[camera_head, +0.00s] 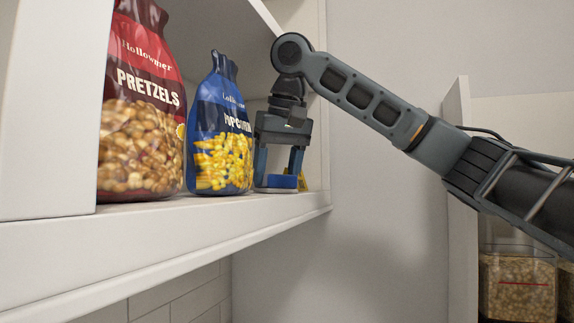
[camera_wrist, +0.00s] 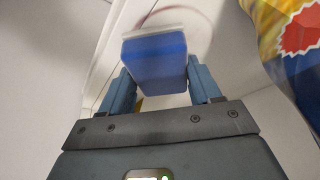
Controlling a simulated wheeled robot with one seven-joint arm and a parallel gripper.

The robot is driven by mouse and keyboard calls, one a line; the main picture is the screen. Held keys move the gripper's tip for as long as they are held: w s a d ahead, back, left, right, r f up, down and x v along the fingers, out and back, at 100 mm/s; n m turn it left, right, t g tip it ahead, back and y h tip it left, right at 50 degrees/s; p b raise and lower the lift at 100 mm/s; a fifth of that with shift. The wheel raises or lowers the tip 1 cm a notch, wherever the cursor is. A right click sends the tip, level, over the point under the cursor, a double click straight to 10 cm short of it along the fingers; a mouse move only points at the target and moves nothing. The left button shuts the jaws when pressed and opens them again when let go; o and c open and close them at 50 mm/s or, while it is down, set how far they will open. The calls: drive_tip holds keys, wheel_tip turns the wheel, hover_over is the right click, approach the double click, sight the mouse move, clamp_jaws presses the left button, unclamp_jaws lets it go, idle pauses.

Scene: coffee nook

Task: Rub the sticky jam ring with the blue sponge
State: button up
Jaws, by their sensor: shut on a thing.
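My gripper (camera_head: 279,163) points down over the white shelf and is shut on the blue sponge (camera_head: 283,181). The sponge has a pale layer underneath and sits at the level of the shelf top; whether it presses on it is hard to tell. In the wrist view, the sponge (camera_wrist: 156,62) is between the two blue fingers of my gripper (camera_wrist: 161,82). The jam ring (camera_wrist: 204,21) shows there as a faint reddish arc on the shelf beyond the sponge, and the sponge covers part of it. The ring cannot be made out in the head view.
A blue popcorn bag (camera_head: 220,135) stands just left of my gripper, with a red pretzel bag (camera_head: 143,110) farther left. A small yellow thing (camera_head: 302,181) shows behind the sponge. The shelf (camera_head: 170,228) ends close on the right. Clear containers (camera_head: 517,284) stand lower right.

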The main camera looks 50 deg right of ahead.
sight(287, 181)
drive_tip(key=shift+w+a+p, duration=0.3)
drive_tip(key=shift+w+p, duration=0.1)
drive_tip(key=shift+w, duration=0.35)
drive_tip(key=shift+w+a+p, duration=0.25)
drive_tip(key=shift+w+p, duration=0.2)
drive_tip(key=shift+w, duration=0.25)
drive_tip(key=shift+w+a+p, duration=0.3)
drive_tip(key=shift+w+p, duration=0.1)
drive_tip(key=shift+w, duration=0.35)
